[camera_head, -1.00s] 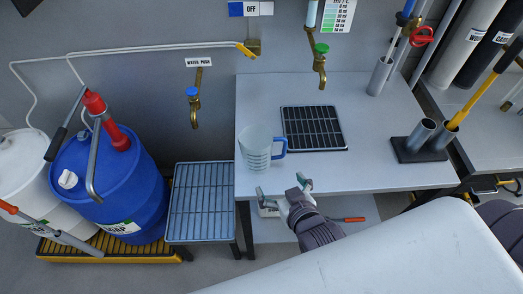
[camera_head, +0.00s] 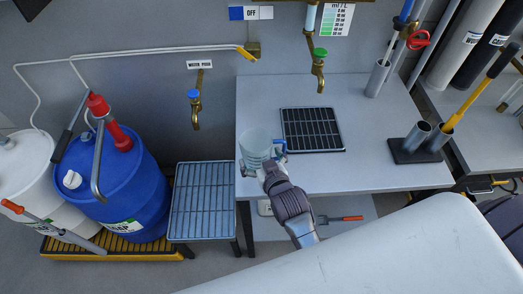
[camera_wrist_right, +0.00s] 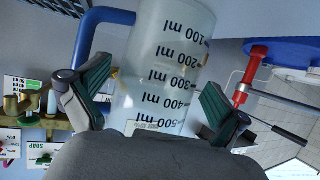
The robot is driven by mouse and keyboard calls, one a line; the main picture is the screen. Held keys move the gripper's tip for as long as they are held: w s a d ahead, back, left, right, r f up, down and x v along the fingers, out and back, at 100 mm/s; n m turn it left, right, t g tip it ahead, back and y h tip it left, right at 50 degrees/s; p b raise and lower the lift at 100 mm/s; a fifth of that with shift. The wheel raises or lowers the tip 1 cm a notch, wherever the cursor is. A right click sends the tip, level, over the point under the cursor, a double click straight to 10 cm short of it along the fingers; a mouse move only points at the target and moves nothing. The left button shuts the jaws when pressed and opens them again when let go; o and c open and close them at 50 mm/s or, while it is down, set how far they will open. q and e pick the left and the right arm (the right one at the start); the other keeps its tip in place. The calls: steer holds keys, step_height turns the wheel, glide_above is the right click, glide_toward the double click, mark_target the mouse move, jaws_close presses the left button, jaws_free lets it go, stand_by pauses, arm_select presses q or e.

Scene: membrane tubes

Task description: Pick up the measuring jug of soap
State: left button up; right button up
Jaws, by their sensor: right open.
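The measuring jug (camera_head: 255,147) is translucent with a blue handle and stands on the grey table, left of the black drain grate. In the right wrist view the jug (camera_wrist_right: 168,65) shows its ml scale, and its blue handle (camera_wrist_right: 90,30) is at the left. My right gripper (camera_head: 263,171) is at the jug's near side. In the wrist view its open fingers (camera_wrist_right: 150,105) lie to either side of the jug's body; I cannot tell whether they touch it. The jug's contents are hard to make out. My left gripper is not in view.
The black grate (camera_head: 313,130) lies right of the jug. A tap with a green knob (camera_head: 319,70) hangs above the table. A slatted stand (camera_head: 203,203) and a blue drum (camera_head: 110,185) are at the left. Metal tube holders (camera_head: 418,142) stand at the right.

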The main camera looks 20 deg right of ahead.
steer(key=shift+x, duration=1.2)
steer(key=shift+s, duration=0.1)
steer(key=c, duration=1)
